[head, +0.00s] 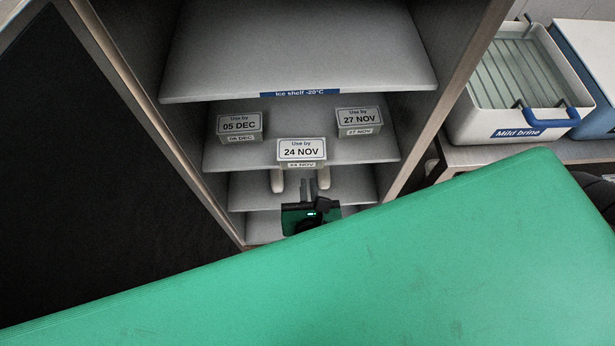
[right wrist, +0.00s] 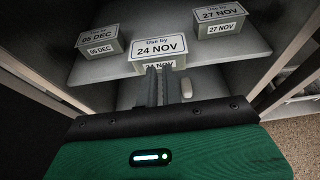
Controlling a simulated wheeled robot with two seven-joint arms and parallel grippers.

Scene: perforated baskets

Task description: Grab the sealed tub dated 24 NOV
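The tub dated 24 NOV (head: 301,152) is a small box with a white label, at the front middle of a grey shelf; it also shows in the right wrist view (right wrist: 158,50). My right gripper (head: 309,182) is in front of and below this tub. In the right wrist view its two dark fingers (right wrist: 163,72) stand close together with nothing seen between them. Their tips overlap the tub's lower label in the picture; I cannot tell whether they touch it. My left gripper is not in view.
A 05 DEC tub (head: 239,126) stands behind left and a 27 NOV tub (head: 359,121) behind right on the same shelf. The ice shelf (head: 300,60) is above. Side walls bound the cabinet. A Mild brine basin (head: 515,125) stands on the right counter.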

